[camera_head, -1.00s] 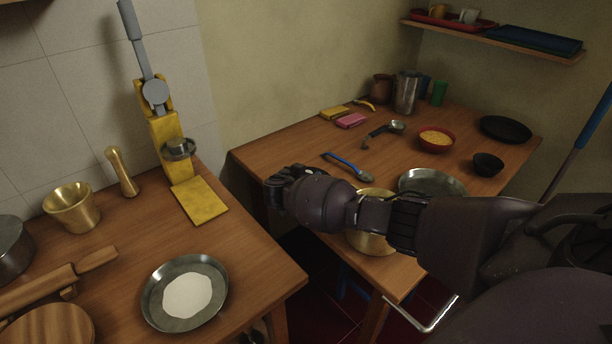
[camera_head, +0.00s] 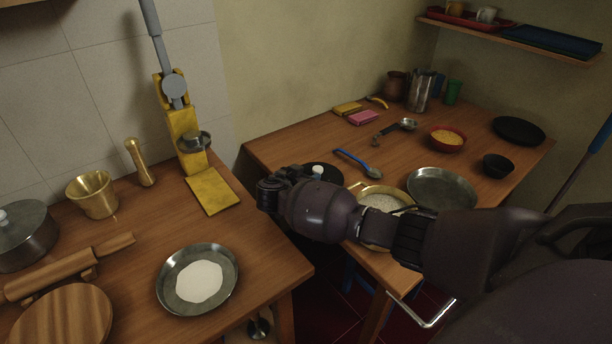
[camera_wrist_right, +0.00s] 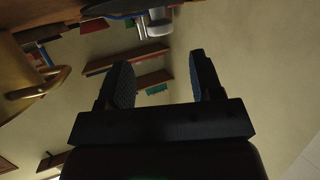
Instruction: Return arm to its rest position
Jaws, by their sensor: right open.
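My right arm comes in from the right in the head view, and its gripper (camera_head: 270,193) hangs in front of the gap between the two tables. In the right wrist view the two fingers of my right gripper (camera_wrist_right: 160,85) stand apart with nothing between them. A brass pot (camera_head: 378,190) with pale contents is partly hidden behind my right forearm. A brass pot with a handle (camera_wrist_right: 18,85) also shows at the left of the right wrist view. My left gripper is in neither view.
The left table (camera_head: 130,250) holds a metal plate with a white disc (camera_head: 178,300), a yellow press (camera_head: 187,140), a brass mortar (camera_head: 93,197) and a rolling pin (camera_head: 60,270). The right table (camera_head: 300,150) holds a blue-handled spoon (camera_head: 355,162), a metal pan (camera_head: 440,188) and bowls. A shelf (camera_head: 500,40) hangs above.

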